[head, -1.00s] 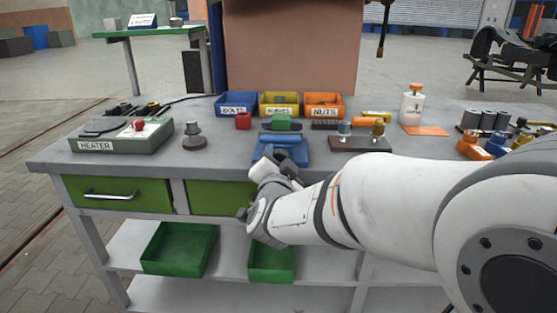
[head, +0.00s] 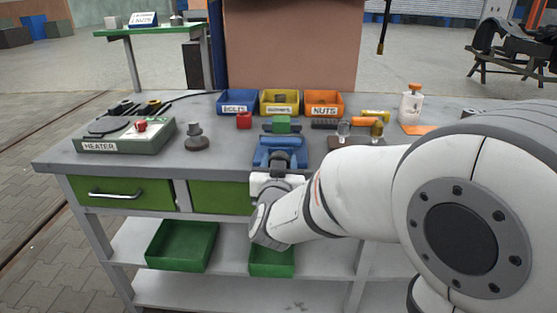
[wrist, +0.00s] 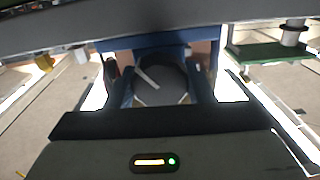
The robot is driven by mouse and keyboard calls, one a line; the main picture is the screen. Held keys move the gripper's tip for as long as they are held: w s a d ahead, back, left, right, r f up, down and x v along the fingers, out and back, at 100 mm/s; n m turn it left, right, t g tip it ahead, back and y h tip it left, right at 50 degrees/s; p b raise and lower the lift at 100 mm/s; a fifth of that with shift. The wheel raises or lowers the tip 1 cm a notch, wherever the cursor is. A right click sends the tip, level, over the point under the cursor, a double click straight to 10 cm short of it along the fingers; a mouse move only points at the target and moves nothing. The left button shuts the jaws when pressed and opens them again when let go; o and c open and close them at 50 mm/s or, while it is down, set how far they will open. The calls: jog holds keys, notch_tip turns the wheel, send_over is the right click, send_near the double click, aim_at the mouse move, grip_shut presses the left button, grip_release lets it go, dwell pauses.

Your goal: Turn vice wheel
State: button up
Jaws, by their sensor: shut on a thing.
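In the head view the wheel is partly hidden by my gripper (head: 283,166), which is at the vice's front. In the wrist view my gripper (wrist: 162,86) has one finger on each side of the wheel and is shut on it. The blue vice body (wrist: 145,43) shows behind the wheel.
The heater (head: 125,138) and a grey knobbed piece (head: 195,136) stand left of the vice. A green drawer (head: 122,192) and green trays (head: 182,243) are below.

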jog(key=shift+n, duration=0.3)
jog(key=o, duration=0.7)
jog(key=s, duration=0.8)
jog(key=shift+a+p, duration=0.15)
jog(key=shift+p, duration=0.3)
jog(key=shift+w, duration=0.1)
